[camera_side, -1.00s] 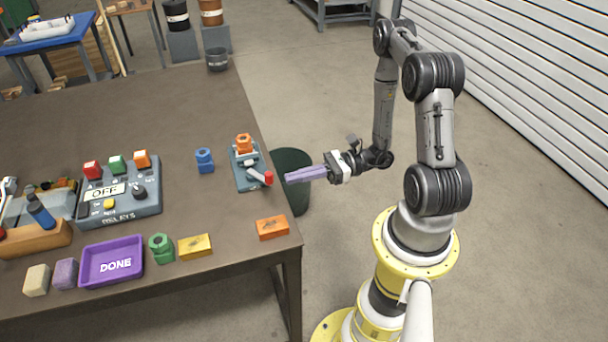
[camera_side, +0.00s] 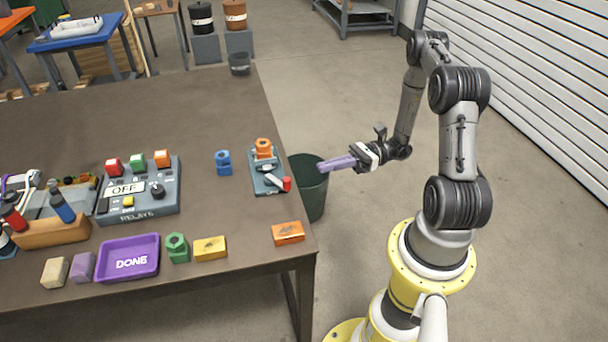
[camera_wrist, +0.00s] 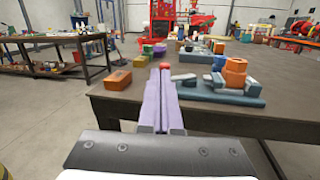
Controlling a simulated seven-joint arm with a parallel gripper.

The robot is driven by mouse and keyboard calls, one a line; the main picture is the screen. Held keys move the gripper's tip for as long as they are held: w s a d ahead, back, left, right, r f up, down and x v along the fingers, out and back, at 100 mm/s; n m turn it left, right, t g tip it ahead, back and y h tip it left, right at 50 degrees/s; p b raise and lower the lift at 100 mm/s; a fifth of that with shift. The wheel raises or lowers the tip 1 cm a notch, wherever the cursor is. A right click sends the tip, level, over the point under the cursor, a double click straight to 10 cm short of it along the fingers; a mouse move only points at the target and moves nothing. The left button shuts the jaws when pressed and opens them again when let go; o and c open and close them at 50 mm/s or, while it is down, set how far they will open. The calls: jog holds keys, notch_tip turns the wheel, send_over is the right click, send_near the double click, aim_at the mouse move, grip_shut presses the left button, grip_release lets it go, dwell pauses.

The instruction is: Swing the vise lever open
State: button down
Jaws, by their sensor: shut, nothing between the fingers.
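The vise (camera_side: 267,181) is a small blue-grey fixture at the table's right edge, holding an upright orange fitting (camera_side: 264,150). Its light lever ends in a red knob (camera_side: 287,184) and points toward the lower right, near the table edge. My gripper (camera_side: 322,166), with long lilac fingers, is shut and empty. It hangs past the table edge, to the right of the knob and apart from it. In the wrist view the fingers (camera_wrist: 163,70) point at the table, with the red knob (camera_wrist: 180,68) just beyond their tips and the vise (camera_wrist: 222,96) to the right.
A dark green bin (camera_side: 312,195) stands on the floor below my gripper. An orange block (camera_side: 288,233) lies near the table's front corner. A blue fitting (camera_side: 223,163) stands left of the vise. The relay box (camera_side: 140,192) and purple DONE tray (camera_side: 129,258) are farther left.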

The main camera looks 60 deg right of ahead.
aim_at(290, 180)
jog(key=d+f+n+g+y, duration=0.1)
jog(key=d+n+g, duration=0.2)
jog(key=d, duration=0.5)
jog(key=shift+w+d+f+g, duration=0.15)
jog(key=shift+d+f+g, duration=0.15)
jog(key=shift+g, duration=0.3)
jog(key=shift+a, duration=0.1)
jog(key=x, duration=1.4)
